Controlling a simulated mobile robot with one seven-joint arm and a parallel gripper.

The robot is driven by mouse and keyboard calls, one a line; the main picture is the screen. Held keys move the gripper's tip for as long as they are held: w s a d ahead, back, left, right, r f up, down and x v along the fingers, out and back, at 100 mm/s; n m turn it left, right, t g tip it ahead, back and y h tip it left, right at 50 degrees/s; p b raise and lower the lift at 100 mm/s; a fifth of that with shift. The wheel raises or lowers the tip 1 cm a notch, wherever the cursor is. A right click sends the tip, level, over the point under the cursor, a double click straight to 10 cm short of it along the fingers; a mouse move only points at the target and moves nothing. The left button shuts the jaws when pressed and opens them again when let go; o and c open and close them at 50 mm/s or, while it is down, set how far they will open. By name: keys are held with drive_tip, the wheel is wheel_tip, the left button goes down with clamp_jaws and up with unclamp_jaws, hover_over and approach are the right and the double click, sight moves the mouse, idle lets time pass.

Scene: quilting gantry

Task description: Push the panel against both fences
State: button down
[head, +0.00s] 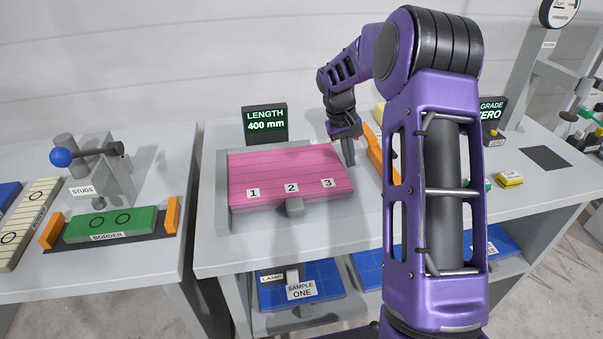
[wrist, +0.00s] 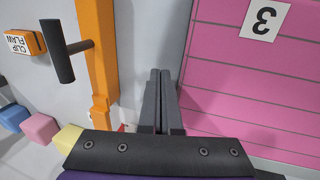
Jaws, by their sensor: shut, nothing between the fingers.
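The pink panel (head: 285,172), a flat slab with seam lines and tags 1, 2 and 3, lies on the grey bed (head: 320,221). Grey raised strips, which look like the fences, run along its left side (head: 222,190) and far side. The panel looks close to both, but I cannot tell whether it touches them. My gripper (head: 349,160) is shut and empty, pointing down at the panel's right side near tag 3. In the wrist view my fingers (wrist: 160,95) are beside the panel's edge (wrist: 250,80); contact is unclear.
An orange bar (wrist: 97,50) with a black handle (wrist: 57,52) stands close on my gripper's other side. A grey knob (head: 294,206) sits at the panel's front edge. A LENGTH 400 mm display (head: 265,123) stands behind. A green border block (head: 110,224) is on the left table.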

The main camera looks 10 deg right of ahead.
drive_tip(key=d+p+v, duration=0.2)
drive_tip(key=p+v, duration=0.2)
drive_tip(key=v, duration=0.4)
drive_tip(key=shift+r, duration=0.6)
